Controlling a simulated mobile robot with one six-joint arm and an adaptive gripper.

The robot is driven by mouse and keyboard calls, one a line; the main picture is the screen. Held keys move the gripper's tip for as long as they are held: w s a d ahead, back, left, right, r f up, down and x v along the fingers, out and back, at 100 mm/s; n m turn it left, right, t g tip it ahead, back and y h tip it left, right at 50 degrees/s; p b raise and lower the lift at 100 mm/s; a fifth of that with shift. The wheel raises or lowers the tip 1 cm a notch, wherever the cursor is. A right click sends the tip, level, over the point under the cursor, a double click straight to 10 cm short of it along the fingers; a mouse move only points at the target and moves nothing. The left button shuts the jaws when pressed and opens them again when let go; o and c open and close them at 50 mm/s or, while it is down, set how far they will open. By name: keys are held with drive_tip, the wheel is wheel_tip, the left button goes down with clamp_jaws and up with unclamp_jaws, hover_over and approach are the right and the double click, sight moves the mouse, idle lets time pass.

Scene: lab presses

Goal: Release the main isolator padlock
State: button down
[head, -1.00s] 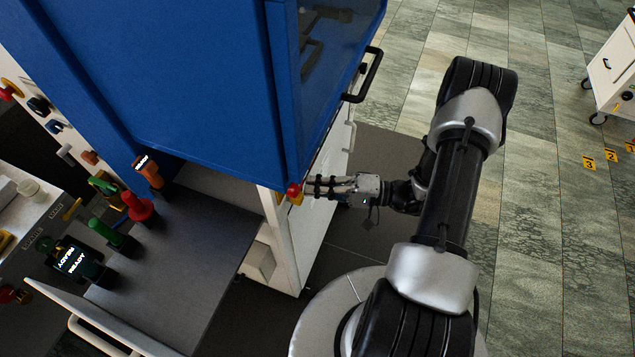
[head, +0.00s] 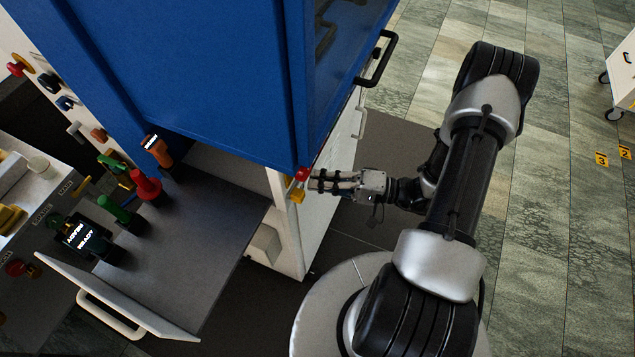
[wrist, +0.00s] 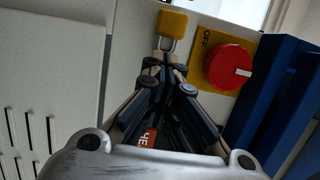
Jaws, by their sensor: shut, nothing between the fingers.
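The yellow padlock (wrist: 173,24) hangs by its metal shackle on the white panel, just beyond my fingertips in the wrist view. In the head view the padlock (head: 297,196) is small, at the cabinet's front corner. The red isolator knob (wrist: 229,69) sits beside it on a yellow plate (wrist: 205,50) marked OFF. The knob also shows in the head view (head: 302,174). My gripper (wrist: 169,64) is shut and empty, its tips pointing at the shackle. I cannot tell whether they touch it. In the head view my gripper (head: 311,181) is close to the panel, beside the knob.
A blue cabinet (head: 215,85) with a black door handle (head: 378,60) rises above the padlock. A grey worktop (head: 195,250) with several coloured-handled tools is at the left. A red lettered label (wrist: 148,138) shows behind my fingers. Open floor (head: 540,200) lies at the right.

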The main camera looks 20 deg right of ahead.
drive_tip(key=w+d+v, duration=0.1)
drive_tip(key=w+v, duration=0.1)
drive_tip(key=v, duration=0.8)
drive_tip(key=shift+d, duration=0.35)
drive_tip(key=shift+f, duration=0.1)
